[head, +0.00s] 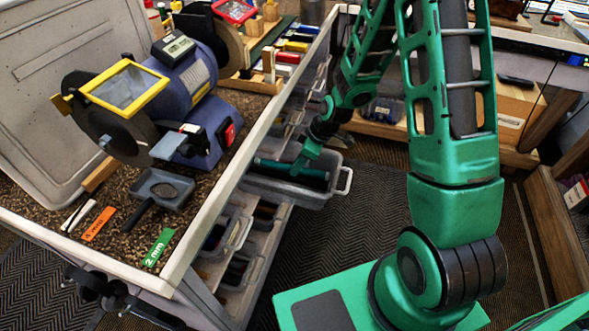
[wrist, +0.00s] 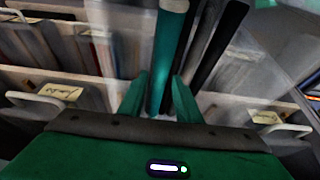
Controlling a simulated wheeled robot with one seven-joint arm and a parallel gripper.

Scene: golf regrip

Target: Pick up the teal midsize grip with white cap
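The teal grip (wrist: 170,45) runs lengthwise through the middle of the wrist view, with a pale end at the top edge. In the head view it lies in a clear pull-out bin (head: 298,192) under the bench, as a teal bar (head: 272,163). My gripper (wrist: 158,78) has one finger on each side of the teal grip, with narrow gaps showing, so it looks open. In the head view my gripper (head: 301,164) reaches down into the bin.
Black grips (wrist: 215,45) lie right beside the teal one. Other bins (head: 228,232) with grips sit in the rack nearby. The bench (head: 215,165) with a grinder (head: 190,85) stands to the left. The bin's handle (head: 345,181) faces right, over open floor mat.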

